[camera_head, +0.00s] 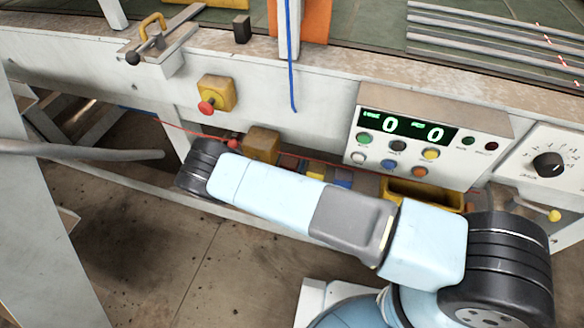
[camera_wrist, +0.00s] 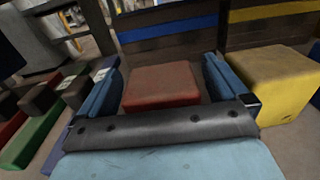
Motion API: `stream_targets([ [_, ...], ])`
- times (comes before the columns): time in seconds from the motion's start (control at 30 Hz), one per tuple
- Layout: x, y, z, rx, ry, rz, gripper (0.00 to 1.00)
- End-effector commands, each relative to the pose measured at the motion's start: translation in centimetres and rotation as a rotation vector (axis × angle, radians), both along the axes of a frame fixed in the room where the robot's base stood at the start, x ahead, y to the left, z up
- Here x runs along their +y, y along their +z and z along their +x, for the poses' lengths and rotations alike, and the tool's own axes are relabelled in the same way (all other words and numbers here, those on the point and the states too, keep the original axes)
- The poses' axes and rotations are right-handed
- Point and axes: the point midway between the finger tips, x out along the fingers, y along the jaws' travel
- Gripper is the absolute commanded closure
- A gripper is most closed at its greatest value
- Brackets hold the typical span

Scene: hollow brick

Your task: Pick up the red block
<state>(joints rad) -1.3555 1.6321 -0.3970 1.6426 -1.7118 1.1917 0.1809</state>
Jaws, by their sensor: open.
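The red block (camera_wrist: 160,86) shows in the wrist view, in the middle of the picture. My gripper (camera_wrist: 161,72) is open, with one blue finger to the left of the red block and one to the right. The block appears between the fingers, with a gap on each side. I cannot tell how deep the fingers reach beside it. In the head view my arm covers much of the area, and I cannot make out the gripper or the red block for sure.
A large yellow block (camera_wrist: 275,82) stands close to the right finger. Green (camera_wrist: 36,136), red and brown blocks lie to the left. Dark panels with a blue stripe (camera_wrist: 168,30) and a yellow stripe rise behind. In the head view a control panel (camera_head: 412,142) is above my arm.

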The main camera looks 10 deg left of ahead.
Motion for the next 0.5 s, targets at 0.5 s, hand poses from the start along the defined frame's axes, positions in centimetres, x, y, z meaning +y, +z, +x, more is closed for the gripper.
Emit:
stream_targets([
  [0.5, -0.05, 0.01, 0.19, 0.000, 0.000, 0.000, 0.28],
])
